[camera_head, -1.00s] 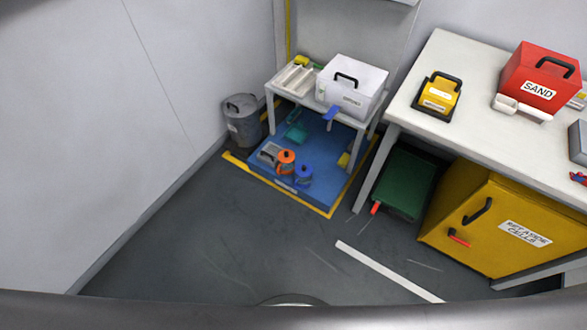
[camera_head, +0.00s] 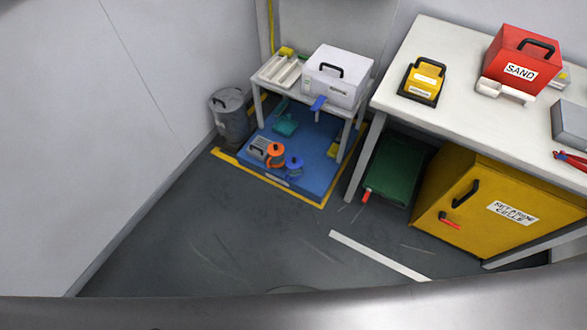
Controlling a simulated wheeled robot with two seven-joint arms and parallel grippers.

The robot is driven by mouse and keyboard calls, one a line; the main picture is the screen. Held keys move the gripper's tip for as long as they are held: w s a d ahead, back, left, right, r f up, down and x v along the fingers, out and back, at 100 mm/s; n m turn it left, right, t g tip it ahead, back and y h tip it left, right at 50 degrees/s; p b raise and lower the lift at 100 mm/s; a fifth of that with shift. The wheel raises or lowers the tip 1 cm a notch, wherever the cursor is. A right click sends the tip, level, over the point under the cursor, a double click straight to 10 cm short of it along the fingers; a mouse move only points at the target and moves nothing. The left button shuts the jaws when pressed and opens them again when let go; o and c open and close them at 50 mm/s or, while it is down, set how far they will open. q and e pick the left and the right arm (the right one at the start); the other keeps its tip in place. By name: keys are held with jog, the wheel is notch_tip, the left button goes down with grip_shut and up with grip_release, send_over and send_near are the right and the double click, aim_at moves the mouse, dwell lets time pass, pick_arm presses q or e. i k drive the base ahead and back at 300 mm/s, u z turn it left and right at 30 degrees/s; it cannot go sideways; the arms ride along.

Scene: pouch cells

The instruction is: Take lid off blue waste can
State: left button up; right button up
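A small blue can (camera_head: 294,165) with a dark handle stands on the blue mat (camera_head: 252,167) under the small white table. An orange can (camera_head: 275,153) of similar shape stands just left of it. The blue can's top looks covered, but it is too small to make out the lid clearly. Neither of my grippers shows in this view, and both cans are out of reach of anything visible of mine.
A grey metal bin (camera_head: 230,117) stands by the left wall. The small table (camera_head: 268,82) holds a white box (camera_head: 338,78). On the right, a white bench (camera_head: 392,102) stands over a green crate (camera_head: 391,172) and yellow cabinet (camera_head: 467,205).

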aim_at(294, 163)
jog(key=z, duration=0.65)
jog(key=i, duration=0.85)
jog(key=z, duration=0.5)
